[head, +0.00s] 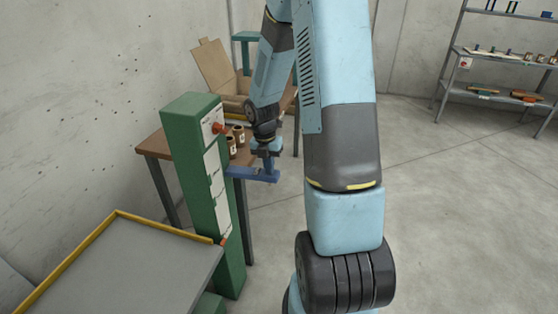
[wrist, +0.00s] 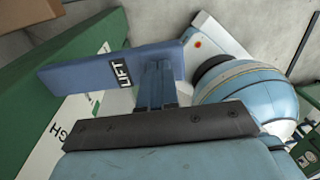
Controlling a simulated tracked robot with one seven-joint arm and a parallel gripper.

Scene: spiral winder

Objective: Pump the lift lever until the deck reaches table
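The lift lever (head: 254,173) is a blue bar beside the green post (head: 190,150). In the wrist view the lever (wrist: 110,76) fills the upper left and bears a "LIFT" label. My gripper (head: 270,165) points down at the lever's outer end. In the wrist view its two narrow fingers (wrist: 157,88) are close together and meet or overlap the lever. No grip around the bar shows, and their exact contact is hidden. The deck (head: 120,275) is a grey platform with a yellow rim at lower left. The table (head: 156,146) has a brown wooden top behind the post.
Brown spools (head: 238,134) stand on the table near the post. An open cardboard box (head: 215,68) is further back. A shelf rack (head: 500,55) stands at the far right. The concrete floor (head: 445,210) to the right is clear.

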